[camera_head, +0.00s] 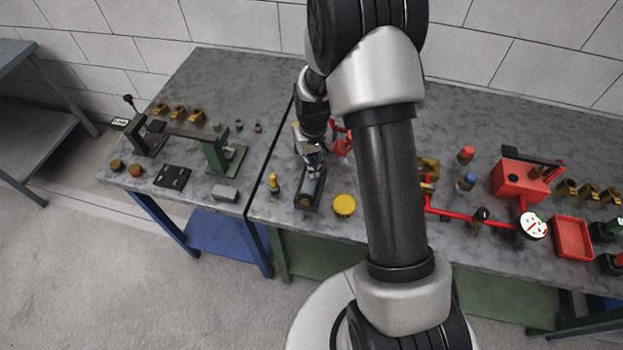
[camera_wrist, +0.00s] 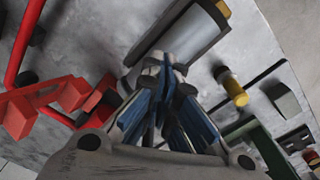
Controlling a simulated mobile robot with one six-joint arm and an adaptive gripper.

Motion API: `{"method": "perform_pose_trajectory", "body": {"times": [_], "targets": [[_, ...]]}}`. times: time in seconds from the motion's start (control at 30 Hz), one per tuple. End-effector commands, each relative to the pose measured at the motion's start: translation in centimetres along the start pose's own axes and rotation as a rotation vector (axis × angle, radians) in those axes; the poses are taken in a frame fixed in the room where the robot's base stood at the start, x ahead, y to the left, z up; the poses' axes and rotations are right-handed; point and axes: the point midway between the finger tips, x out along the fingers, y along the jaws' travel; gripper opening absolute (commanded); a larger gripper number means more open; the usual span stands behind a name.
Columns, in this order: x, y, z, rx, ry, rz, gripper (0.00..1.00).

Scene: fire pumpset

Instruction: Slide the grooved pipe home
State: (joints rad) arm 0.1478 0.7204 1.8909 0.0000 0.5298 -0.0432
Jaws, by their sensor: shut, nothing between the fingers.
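A grey cylinder, which looks like the grooved pipe (camera_head: 311,187), lies in a dark trough-like cradle (camera_head: 299,203) near the front left of the long bench. In the wrist view the pipe (camera_wrist: 193,36) lies along the cradle (camera_wrist: 216,45), with a yellowish part at its far end. My gripper (camera_head: 315,168) is at the pipe's back end. In the wrist view its blue-padded fingers (camera_wrist: 166,72) are together and empty, overlapping the pipe's near end. I cannot tell whether they touch it. Red fittings (camera_wrist: 62,100) stand left of my gripper; the pipe's groove is too small to make out.
A yellow round cap (camera_head: 344,205) and a small yellow-topped piece (camera_head: 274,183) flank the cradle. Red piping (camera_head: 455,214), a red box (camera_head: 519,180) and a red tray (camera_head: 572,238) occupy the bench's right. My arm hides the bench's middle. A second bench (camera_head: 229,85) adjoins at left.

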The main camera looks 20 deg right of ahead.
Motion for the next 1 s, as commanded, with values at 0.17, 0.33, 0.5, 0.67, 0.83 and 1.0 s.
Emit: {"method": "perform_pose_trajectory", "body": {"times": [0.17,0.33,0.5,0.67,0.83,1.0], "targets": [[0.03,0.26,-0.36,0.001,-0.001,0.000,0.00],[0.00,0.46,-0.72,0.001,0.000,0.000,0.00],[0.00,0.49,-0.78,0.001,0.000,0.000,0.00],[0.00,0.48,-0.77,0.000,-0.001,0.000,0.00],[0.01,0.47,-0.76,0.000,-0.001,0.000,0.00],[0.01,0.52,-0.86,0.000,0.000,0.000,0.00]]}}
